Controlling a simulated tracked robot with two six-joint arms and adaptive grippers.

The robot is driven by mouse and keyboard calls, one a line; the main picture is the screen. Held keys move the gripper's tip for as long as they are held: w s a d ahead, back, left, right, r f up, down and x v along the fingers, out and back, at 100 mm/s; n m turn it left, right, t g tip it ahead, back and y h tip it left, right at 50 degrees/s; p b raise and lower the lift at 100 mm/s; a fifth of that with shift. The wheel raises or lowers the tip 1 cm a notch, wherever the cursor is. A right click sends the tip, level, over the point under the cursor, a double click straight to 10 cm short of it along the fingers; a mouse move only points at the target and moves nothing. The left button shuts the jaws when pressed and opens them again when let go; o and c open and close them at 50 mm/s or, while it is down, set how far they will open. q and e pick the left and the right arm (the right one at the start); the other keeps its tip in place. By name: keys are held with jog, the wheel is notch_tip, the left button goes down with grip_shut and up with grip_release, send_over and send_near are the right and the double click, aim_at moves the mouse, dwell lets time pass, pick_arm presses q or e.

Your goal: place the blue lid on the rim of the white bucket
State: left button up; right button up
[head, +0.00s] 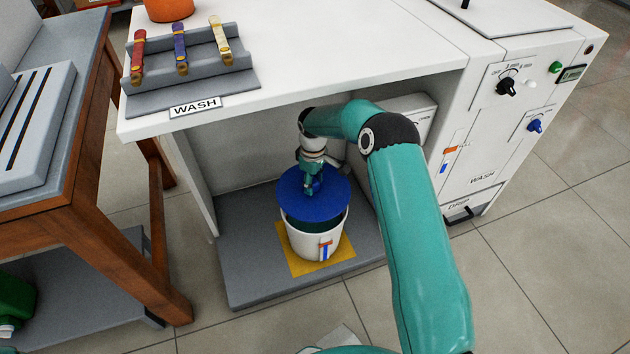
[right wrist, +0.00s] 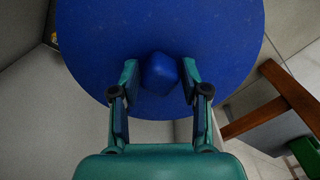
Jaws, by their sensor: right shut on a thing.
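The white bucket (head: 302,240) stands upright on a yellow square (head: 342,256) on the grey floor of the bay under the counter. A red and blue mark shows on its front. The round blue lid (head: 333,193) is over the bucket's back part, and the dark inside shows below the lid's front edge. I cannot tell whether the lid touches the rim. My right gripper (head: 311,187) is shut on the lid's knob from above. In the right wrist view the lid (right wrist: 215,40) fills the top, with its knob (right wrist: 160,74) between the two fingers. My left gripper is out of view.
The white counter (head: 300,75) overhangs the bay, with side walls close by. A grey rack (head: 205,65) with several coloured straps sits on top. A control panel (head: 530,90) is at right, a wooden bench (head: 95,215) at left.

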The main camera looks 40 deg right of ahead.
jog(key=shift+d+f+b, duration=0.1)
jog(key=shift+f+b, duration=1.45)
jog(key=shift+f, duration=1.15)
jog(key=shift+f+b, duration=0.5)
jog(key=shift+f, duration=0.3)
jog(key=o, duration=1.3)
jog(key=shift+o, duration=0.2)
notch_tip(320, 180, up, 12)
jog(key=shift+f, duration=0.1)
